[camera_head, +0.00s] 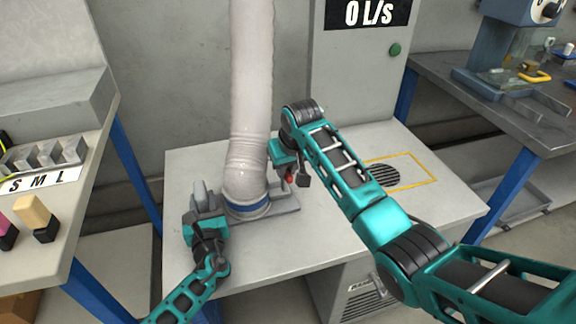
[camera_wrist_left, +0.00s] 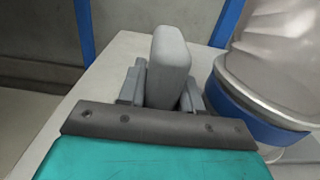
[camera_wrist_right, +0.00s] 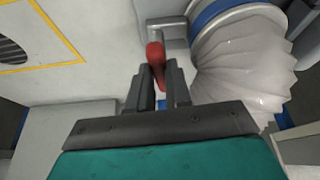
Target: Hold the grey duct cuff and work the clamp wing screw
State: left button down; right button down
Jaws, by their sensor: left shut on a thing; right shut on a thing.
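The pale duct (camera_head: 252,100) comes down to a blue-banded collar (camera_head: 248,205) on the bench. My left gripper (camera_head: 204,212) is at the collar's left, shut on an upright grey block, which appears to be the grip of the grey duct cuff (camera_wrist_left: 171,58). The block stands between its fingers in the left wrist view, apart from the blue band there. My right gripper (camera_wrist_right: 161,88) is at the collar's right, shut on the red wing screw (camera_wrist_right: 155,53). The screw also shows in the head view (camera_head: 289,179). The fingers hide part of it.
The bench (camera_head: 325,235) is clear in front of the collar. A dark round grille (camera_head: 385,176) inside a yellow outline lies at the right. A panel reading 0 L/s (camera_head: 368,12) stands behind. A side table (camera_head: 85,130) with S, M, L slots is at the left.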

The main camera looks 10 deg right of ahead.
jog(key=m, duration=0.1)
jog(key=m+h, duration=0.1)
jog(key=m, duration=0.1)
jog(key=shift+a+m, duration=0.25)
jog(key=shift+m, duration=0.05)
jog(key=shift+a+m+g+h, duration=0.15)
jog(key=shift+m+g+h, duration=0.15)
jog(key=shift+m+h, duration=0.85)
jog(key=shift+m+y, duration=0.35)
jog(key=shift+m, duration=0.1)
jog(key=c, duration=1)
grip_release()
jog(key=shift+c, duration=0.2)
jog(key=v, duration=1.2)
jog(key=shift+a, duration=0.1)
